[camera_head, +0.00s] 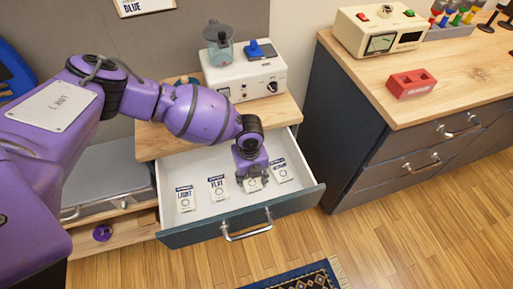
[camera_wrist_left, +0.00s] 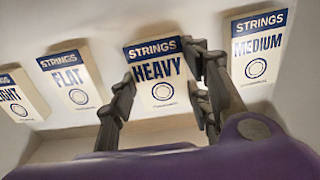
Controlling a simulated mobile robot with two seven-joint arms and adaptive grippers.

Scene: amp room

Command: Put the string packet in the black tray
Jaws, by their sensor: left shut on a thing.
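Several white string packets with blue print lie in an open white drawer (camera_head: 225,222) in the head view. The HEAVY packet (camera_wrist_left: 158,93) is between the fingers of my left gripper (camera_head: 254,179), which is shut on it down inside the drawer. The MEDIUM packet (camera_wrist_left: 256,47) lies to its right in the left wrist view. The FLAT packet (camera_head: 218,188) and the LIGHT packet (camera_head: 185,200) lie to its left. My gripper hides part of the HEAVY packet in the head view. I cannot make out a black tray. My right gripper is not in view.
The drawer front with its metal handle (camera_head: 246,236) borders the packets. A white box (camera_head: 247,77) with a clear jar stands on the wooden top behind. At right, a wooden counter holds a cream meter box (camera_head: 380,35) and a red block (camera_head: 411,83), with bare wood around them.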

